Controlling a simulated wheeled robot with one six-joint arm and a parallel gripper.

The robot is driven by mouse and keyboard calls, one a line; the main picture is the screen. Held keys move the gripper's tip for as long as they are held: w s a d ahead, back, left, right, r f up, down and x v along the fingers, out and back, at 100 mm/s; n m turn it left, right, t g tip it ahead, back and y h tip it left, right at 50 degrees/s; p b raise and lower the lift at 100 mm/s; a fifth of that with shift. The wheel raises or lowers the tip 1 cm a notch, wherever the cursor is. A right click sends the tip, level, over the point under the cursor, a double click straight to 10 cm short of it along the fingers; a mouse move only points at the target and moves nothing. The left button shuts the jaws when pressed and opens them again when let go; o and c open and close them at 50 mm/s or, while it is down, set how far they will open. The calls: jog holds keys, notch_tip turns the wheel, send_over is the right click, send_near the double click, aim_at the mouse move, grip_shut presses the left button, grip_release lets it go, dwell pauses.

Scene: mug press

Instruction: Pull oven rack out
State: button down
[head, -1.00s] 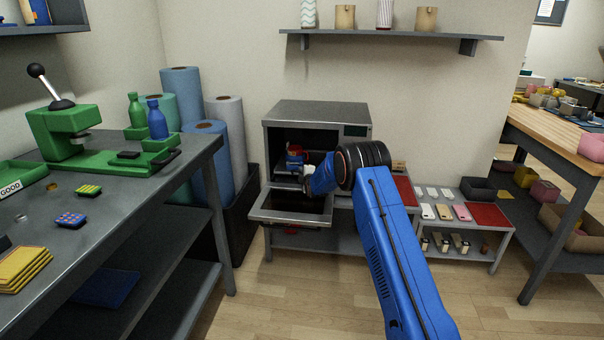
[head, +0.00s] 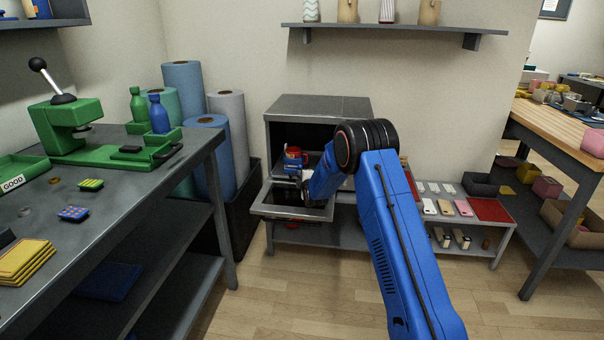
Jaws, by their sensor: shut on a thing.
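The grey oven (head: 318,104) stands against the back wall with its door (head: 268,206) folded down at the front. A red, white and blue mug (head: 292,155) sits at the oven's opening. The rack (head: 284,178) shows only as a small dark strip under the mug, over the inner part of the door. My gripper (head: 307,190) is at the rack's front edge above the open door, shut on the rack. My blue wrist and forearm hide the right part of the opening and the exact contact.
A low shelf stand (head: 345,238) carries the oven, with phone cases and a red mat (head: 490,209) on its right side. Paper rolls (head: 183,98) in a dark bin stand left of the oven. A grey workbench (head: 130,190) fills the left; open floor lies in front.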

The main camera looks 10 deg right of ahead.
jog(key=shift+s+a, duration=0.3)
jog(key=shift+s, duration=0.65)
jog(key=shift+s+a, duration=0.3)
jog(key=shift+s, duration=0.65)
jog(key=c, duration=1.8)
grip_release()
jog(key=shift+c, duration=0.2)
jog(key=v, duration=1.7)
jog(key=shift+s, duration=0.2)
